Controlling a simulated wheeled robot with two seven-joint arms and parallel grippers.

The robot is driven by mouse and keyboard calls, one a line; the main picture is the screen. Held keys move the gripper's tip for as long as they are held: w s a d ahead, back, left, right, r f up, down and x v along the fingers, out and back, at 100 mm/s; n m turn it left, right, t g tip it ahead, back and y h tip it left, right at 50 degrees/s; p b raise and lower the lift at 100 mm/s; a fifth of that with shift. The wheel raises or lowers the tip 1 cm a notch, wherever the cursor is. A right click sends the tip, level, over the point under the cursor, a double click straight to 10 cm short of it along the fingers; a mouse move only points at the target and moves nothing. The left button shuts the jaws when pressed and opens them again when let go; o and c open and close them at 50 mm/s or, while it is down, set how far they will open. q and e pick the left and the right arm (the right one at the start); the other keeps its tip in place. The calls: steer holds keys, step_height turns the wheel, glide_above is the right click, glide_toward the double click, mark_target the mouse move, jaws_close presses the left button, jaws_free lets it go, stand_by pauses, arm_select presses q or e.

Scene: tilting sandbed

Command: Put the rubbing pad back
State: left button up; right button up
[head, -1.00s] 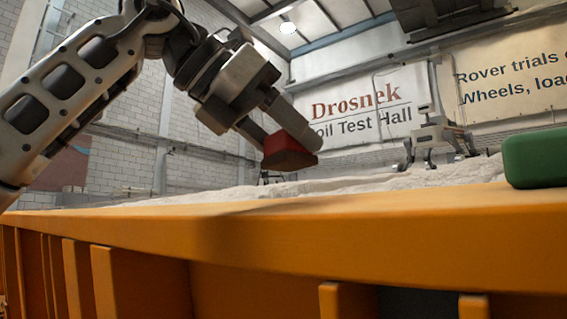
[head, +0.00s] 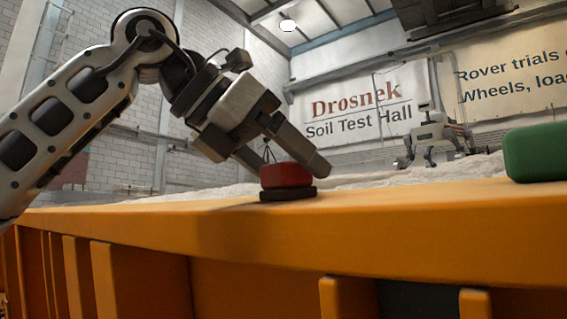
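The rubbing pad, a red block (head: 286,175) with a dark base, sits flat on the orange rim (head: 400,220) of the sandbed near the middle of the head view. My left gripper (head: 294,171) comes down at a slant from the upper left. Its two fingers are spread apart, with one tip by the pad's left side and the other reaching past its upper right. The gripper looks open; any slight contact between fingers and pad cannot be made out. My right gripper is not in view.
A green block (head: 536,153) rests on the rim at the right edge. Pale sand (head: 400,178) lies behind the rim, with a legged machine (head: 436,135) farther back. The rim between the red pad and the green block is clear.

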arm_select(q)
steer(key=shift+r+p, duration=0.3)
steer(key=shift+r, duration=0.05)
steer(key=v, duration=1.2)
steer(key=shift+b, duration=0.45)
steer(key=shift+w+f, duration=0.1)
